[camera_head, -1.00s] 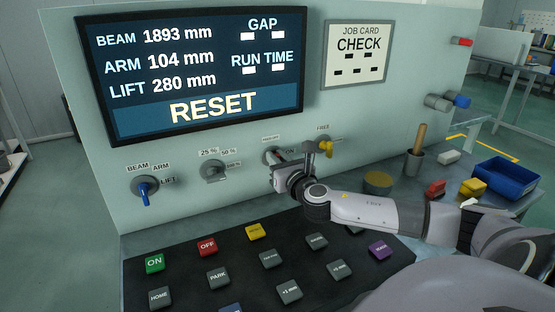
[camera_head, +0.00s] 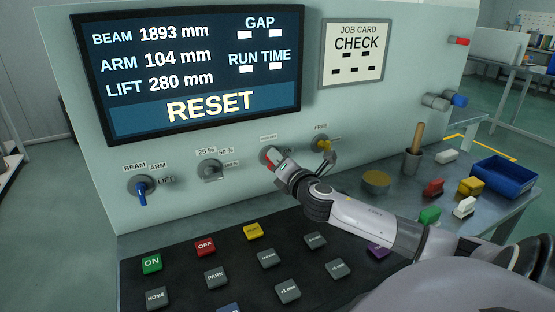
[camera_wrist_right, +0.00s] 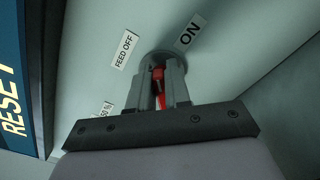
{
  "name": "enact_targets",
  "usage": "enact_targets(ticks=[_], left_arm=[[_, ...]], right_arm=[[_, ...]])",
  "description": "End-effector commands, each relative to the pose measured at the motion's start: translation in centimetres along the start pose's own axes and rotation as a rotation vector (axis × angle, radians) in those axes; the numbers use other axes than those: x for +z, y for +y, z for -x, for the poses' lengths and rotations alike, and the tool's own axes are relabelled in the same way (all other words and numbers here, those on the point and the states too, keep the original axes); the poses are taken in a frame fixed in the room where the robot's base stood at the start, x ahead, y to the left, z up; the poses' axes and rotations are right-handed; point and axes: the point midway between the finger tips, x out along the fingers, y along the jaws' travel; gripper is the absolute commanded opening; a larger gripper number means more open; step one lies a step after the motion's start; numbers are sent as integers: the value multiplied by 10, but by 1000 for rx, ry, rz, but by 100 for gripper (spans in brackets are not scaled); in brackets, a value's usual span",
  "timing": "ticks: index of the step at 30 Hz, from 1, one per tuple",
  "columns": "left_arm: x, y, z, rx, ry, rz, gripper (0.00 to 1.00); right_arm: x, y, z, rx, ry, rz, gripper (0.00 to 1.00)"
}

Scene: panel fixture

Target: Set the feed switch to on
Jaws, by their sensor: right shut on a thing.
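The feed switch (camera_head: 265,152) is a round grey knob on the pale panel, below the screen. In the right wrist view the feed switch (camera_wrist_right: 155,58) has a red lever (camera_wrist_right: 158,80). A FEED OFF label (camera_wrist_right: 124,50) is at its upper left and an ON label (camera_wrist_right: 190,32) at its upper right. My right gripper (camera_head: 275,163) is at the switch, tilted; in the wrist view its fingers (camera_wrist_right: 159,78) are shut on the red lever. The fingers partly cover the lever, and I cannot tell which label it points to. My left gripper is not in view.
A yellow switch (camera_head: 322,145) labelled FREE is close right of my gripper. A grey knob (camera_head: 210,170) and a blue-lever switch (camera_head: 142,187) are to the left. Push buttons fill the dark desk (camera_head: 190,272) below. A blue bin (camera_head: 508,174) is far right.

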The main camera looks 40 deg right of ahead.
Motion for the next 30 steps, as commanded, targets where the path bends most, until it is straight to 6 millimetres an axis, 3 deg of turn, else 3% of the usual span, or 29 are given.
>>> enact_targets(ticks=[18, 30], left_arm=[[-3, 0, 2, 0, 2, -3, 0], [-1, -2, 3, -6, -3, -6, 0]], right_arm=[[-1, -6, 0, -2, -2, -550, 0], [-2, -8, 0, -1, -3, -727, 0]])
